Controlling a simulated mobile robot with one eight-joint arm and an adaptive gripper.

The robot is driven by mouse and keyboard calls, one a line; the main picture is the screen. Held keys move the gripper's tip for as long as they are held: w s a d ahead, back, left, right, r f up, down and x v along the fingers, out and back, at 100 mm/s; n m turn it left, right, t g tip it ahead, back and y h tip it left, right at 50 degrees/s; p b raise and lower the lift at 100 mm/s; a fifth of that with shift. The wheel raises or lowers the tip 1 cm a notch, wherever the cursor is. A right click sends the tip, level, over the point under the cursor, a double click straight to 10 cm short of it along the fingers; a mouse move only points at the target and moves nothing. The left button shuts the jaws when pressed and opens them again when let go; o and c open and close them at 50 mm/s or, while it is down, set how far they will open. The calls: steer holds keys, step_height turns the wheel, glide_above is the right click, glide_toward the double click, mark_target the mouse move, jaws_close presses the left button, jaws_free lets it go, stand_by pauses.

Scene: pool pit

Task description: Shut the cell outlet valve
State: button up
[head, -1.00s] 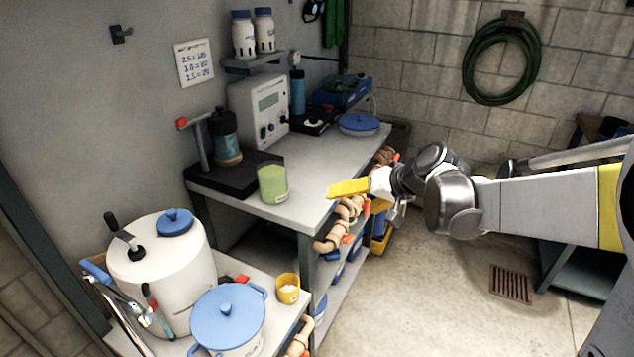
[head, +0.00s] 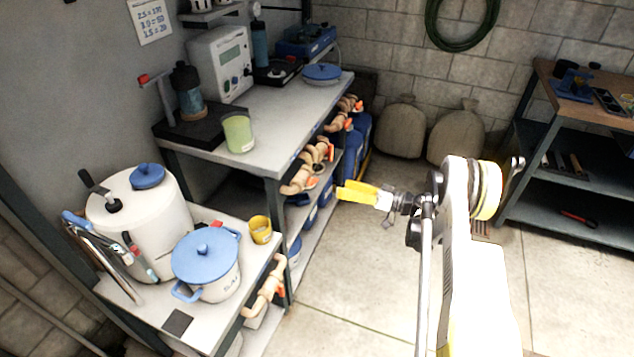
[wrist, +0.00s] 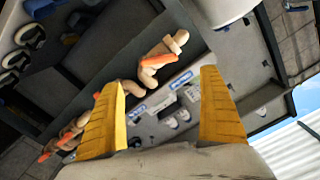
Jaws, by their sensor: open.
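Several beige pipe valves with orange handles run along the front of the benches. A group of them (head: 300,182) sits under the front edge of the long bench, and another (head: 264,288) sits on the lower front bench. I cannot tell which one is the cell outlet valve. My gripper (head: 343,193) is open and empty, with yellow fingers, to the right of the long bench's valves and apart from them. In the wrist view, my open fingers (wrist: 161,78) frame a beige valve (wrist: 167,48) with an orange handle (wrist: 158,62); blue-and-white labels (wrist: 150,106) show beside it.
The long bench (head: 275,120) holds a grey meter box (head: 219,62) and a green cup (head: 238,132). The lower bench carries a white tank (head: 140,225), a blue-lidded pot (head: 206,262) and a yellow cup (head: 260,229). Sacks (head: 400,127) lean on the back wall. Floor is open between benches and right-hand shelf (head: 560,185).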

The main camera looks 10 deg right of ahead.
mark_target(316, 181)
steer(key=b+x, duration=0.3)
steer(key=x, duration=0.7)
steer(key=shift+w+a+f, duration=0.1)
steer(key=shift+w+a, duration=0.1)
steer(key=shift+a, duration=0.1)
steer(key=c, duration=1.2)
